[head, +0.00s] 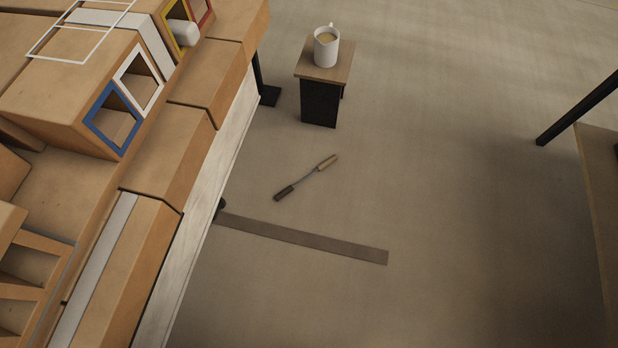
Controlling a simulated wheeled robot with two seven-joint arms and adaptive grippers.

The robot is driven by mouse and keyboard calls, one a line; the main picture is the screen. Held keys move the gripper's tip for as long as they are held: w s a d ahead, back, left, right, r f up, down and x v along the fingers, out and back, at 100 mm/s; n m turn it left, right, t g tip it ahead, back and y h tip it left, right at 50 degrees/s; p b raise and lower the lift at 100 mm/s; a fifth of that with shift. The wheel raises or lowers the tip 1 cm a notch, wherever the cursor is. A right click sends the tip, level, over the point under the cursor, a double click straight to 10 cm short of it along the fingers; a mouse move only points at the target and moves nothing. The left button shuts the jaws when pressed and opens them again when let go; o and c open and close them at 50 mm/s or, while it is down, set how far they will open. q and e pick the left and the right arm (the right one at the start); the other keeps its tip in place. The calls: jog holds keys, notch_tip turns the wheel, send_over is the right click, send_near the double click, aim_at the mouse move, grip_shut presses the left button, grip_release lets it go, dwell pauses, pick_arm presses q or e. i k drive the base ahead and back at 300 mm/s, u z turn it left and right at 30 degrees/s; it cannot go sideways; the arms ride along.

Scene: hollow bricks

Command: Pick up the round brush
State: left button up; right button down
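A slim long tool (306,178) lies on the floor in the middle of the head view, clear of other things. It has a light wooden end at the upper right, a thin grey shaft and a dark brown thicker end at the lower left. It may be the round brush, but the bristles are too small to make out. Neither of my grippers shows in this view.
Hollow bricks with blue (100,130), white and yellow frames fill a pale-edged bench at left. A white rounded thing (186,33) sits at the yellow opening. A stool (322,90) bears a white mug (326,50). A flat strip (310,240) lies below the tool.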

aim_at(286, 191)
jog(key=z, duration=0.25)
jog(key=k, duration=0.45)
jog(key=z, duration=0.75)
jog(key=i, duration=1.35)
jog(key=u, duration=1.4)
jog(key=i, duration=0.8)
jog(key=u, duration=0.75)
